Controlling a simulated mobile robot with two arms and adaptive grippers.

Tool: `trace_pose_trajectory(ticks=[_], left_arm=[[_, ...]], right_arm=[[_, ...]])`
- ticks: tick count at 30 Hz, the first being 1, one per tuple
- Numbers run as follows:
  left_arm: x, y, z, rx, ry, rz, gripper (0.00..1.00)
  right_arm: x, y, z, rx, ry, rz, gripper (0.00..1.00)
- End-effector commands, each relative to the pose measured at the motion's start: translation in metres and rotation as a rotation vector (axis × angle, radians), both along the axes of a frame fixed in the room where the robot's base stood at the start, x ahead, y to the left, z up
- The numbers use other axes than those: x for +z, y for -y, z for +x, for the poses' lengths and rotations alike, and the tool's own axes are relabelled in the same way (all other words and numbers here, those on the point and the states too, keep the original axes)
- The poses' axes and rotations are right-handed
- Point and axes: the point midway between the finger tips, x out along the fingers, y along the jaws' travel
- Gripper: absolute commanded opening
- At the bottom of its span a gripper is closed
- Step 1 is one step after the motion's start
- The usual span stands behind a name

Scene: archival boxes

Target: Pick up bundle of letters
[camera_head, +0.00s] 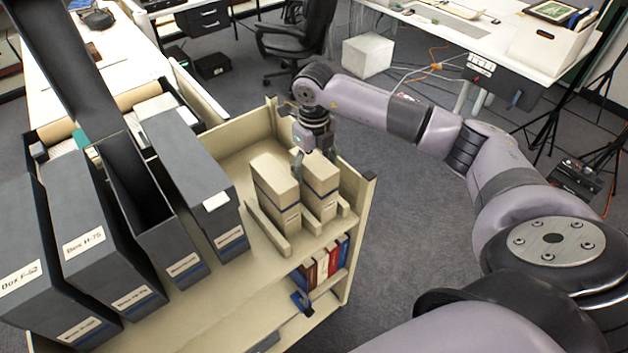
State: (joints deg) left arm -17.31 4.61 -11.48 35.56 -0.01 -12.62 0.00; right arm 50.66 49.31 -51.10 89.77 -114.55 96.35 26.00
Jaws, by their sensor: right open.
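I cannot clearly make out a bundle of letters. Two upright beige boxes stand side by side in a low wooden rack on the cart top, a left one (272,190) and a right one (320,192). My right gripper (314,160) points down at the top of the right beige box. Its fingers are open, with one near the gap between the two boxes and the other by the box's right side. I cannot tell whether they touch it. My left gripper is out of view.
The beige cart (225,300) has raised end walls and books (322,263) on a lower shelf. Several grey archival boxes, including one at the right (195,185), fill its left part. Clear floor lies right of the cart.

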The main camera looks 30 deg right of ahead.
Motion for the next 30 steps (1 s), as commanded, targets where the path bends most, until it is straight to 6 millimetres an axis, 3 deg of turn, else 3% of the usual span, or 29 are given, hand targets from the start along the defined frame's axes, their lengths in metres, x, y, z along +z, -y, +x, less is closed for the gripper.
trace_pose_trajectory(ticks=[8, 30], left_arm=[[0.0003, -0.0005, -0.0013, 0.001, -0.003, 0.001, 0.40], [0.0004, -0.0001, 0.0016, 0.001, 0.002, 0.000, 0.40]], right_arm=[[-0.0033, 0.0001, 0.0002, 0.000, 0.001, -0.001, 0.68], [-0.0027, 0.0002, 0.0003, 0.000, 0.001, -0.001, 0.18]])
